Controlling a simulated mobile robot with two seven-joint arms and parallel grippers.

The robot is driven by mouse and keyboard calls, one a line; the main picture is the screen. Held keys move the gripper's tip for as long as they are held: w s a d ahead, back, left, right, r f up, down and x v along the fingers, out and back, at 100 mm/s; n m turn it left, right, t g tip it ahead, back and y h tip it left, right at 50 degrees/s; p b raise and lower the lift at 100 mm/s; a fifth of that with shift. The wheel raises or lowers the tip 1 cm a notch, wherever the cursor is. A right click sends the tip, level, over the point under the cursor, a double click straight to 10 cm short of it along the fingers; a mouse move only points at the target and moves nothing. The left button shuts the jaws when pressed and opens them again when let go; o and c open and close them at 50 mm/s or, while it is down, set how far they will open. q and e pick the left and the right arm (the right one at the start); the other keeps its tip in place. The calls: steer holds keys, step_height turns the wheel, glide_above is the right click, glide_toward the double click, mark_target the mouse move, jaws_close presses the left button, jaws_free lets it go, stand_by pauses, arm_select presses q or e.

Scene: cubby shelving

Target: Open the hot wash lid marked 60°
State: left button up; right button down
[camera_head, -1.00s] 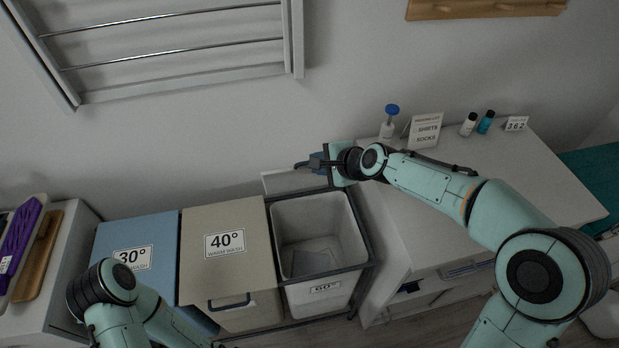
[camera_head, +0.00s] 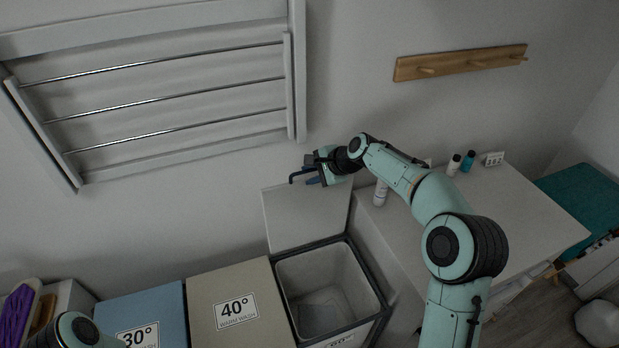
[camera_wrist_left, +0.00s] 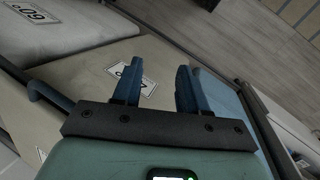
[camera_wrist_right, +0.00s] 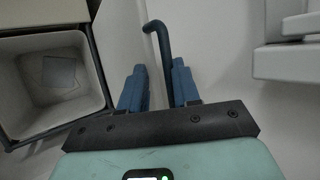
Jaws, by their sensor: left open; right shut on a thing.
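The white hot wash lid (camera_head: 300,222) stands raised, nearly upright, at the back of its bin, against the wall side. The 60° bin (camera_head: 362,268) below it is uncovered; its 60° label (camera_head: 341,341) is partly cut off at the bottom edge. My right gripper (camera_head: 312,172) is at the lid's top edge, shut on its dark handle (camera_wrist_right: 156,38); the fingers (camera_wrist_right: 158,88) also show in the right wrist view. My left gripper (camera_wrist_left: 158,88) is open and empty above the beige 40° lid; its fingers are out of the head view.
The closed beige 40° lid (camera_head: 218,290) and blue 30° lid (camera_head: 150,308) lie left of the open bin. A white cabinet (camera_head: 500,215) with bottles stands to the right. A drying rack (camera_head: 160,100) hangs on the wall above. A grey patch (camera_wrist_right: 58,74) shows on the bin's floor.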

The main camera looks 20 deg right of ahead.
arm_select(q)
steer(key=shift+w, duration=0.1)
arm_select(e)
steer(key=shift+f, duration=0.45)
steer(key=c, duration=1.2)
jaws_free()
steer(key=shift+f, duration=0.1)
arm_select(q)
steer(key=shift+s+f+b, duration=0.4)
steer(key=shift+s+f, duration=0.1)
steer(key=shift+s, duration=0.2)
arm_select(e)
steer(key=v, duration=1.3)
steer(key=shift+w+r, duration=0.15)
steer(key=shift+r, duration=0.45)
